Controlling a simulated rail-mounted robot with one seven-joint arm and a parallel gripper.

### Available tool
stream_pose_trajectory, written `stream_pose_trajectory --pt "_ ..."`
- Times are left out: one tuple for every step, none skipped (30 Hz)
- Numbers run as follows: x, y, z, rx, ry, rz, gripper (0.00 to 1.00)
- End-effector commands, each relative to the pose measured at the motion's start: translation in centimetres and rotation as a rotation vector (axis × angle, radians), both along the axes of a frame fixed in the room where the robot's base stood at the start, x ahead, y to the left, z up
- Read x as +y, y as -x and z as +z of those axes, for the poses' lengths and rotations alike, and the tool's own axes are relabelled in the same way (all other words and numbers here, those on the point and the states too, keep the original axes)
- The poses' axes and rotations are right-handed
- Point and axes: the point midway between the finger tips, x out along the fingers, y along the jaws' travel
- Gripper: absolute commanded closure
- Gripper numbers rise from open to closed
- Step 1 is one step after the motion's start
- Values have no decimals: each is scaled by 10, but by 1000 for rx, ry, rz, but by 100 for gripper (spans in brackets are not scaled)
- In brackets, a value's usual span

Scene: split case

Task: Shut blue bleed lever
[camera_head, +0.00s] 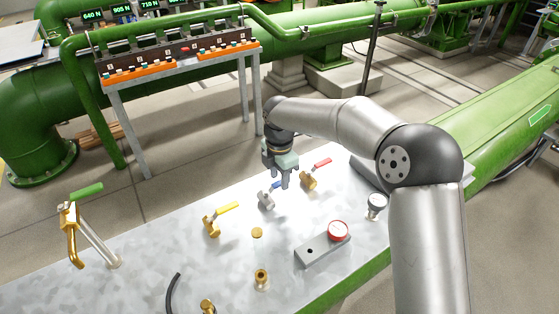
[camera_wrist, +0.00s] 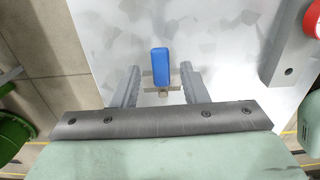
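The blue bleed lever (camera_wrist: 160,67) shows in the wrist view as an upright blue handle on a small metal valve. It lies between and just beyond the two fingers of my gripper (camera_wrist: 158,82). The fingers are spread apart with a gap on each side of the lever, and I see no contact. In the head view my gripper (camera_head: 280,183) points down over the table at the valve, and only a small part of the blue lever (camera_head: 277,184) shows beside the fingers. The grey valve body (camera_head: 265,200) sits just left of the fingertips.
A yellow-levered valve (camera_head: 212,226) stands to the left and a red-levered valve (camera_head: 309,180) to the right. A green-handled tap (camera_head: 70,217) stands far left.

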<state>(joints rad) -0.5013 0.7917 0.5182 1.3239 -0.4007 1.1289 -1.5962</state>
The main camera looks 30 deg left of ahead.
Motion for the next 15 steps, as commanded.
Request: stream_pose_trajectory --pt "0 0 5 -2 -1 -1 60" --pt "0 0 9 -2 -1 -1 60" --pt "1 0 16 -3 -3 0 60" --pt "0 0 22 -3 -4 0 60" --pt "0 0 28 -4 -5 0 60" --pt "1 -1 37 -4 -3 0 60" --pt "1 -1 44 -5 -4 0 60" --pt "0 -1 52 -5 -4 0 60" --pt "0 -1 62 -5 -4 -1 60" --pt "1 -1 69 -5 -4 -1 60" --pt "1 -1 77 -3 -4 -1 60" --pt "1 0 87 -4 -6 -1 60" --pt "1 0 95 -4 -5 0 60" --pt "1 0 103 -5 -4 0 60" --pt "1 0 112 -4 -5 1 60"
